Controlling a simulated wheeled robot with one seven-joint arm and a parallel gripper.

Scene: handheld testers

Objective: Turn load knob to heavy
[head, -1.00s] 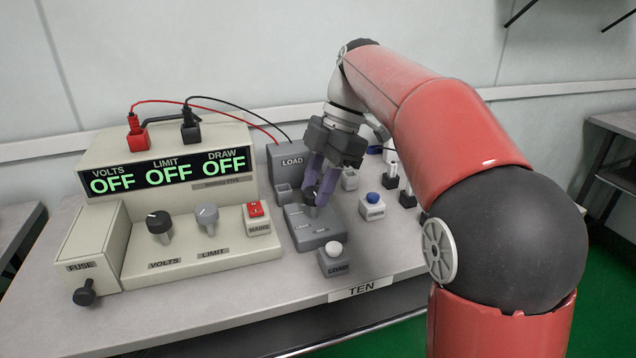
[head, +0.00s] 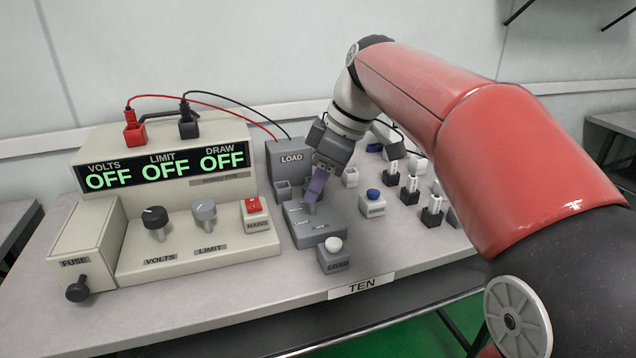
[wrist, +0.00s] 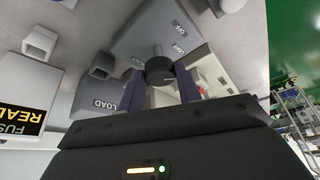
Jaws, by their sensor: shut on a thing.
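In the head view my fingers hide most of the knob.
The supply (head: 190,245) has VOLTS (head: 155,217) and LIMIT (head: 204,209) knobs and a red MAINS switch (head: 253,206); its displays read OFF. A white-topped button (head: 333,246) stands in front of the load box. A blue button (head: 373,195) and several small posts stand right.

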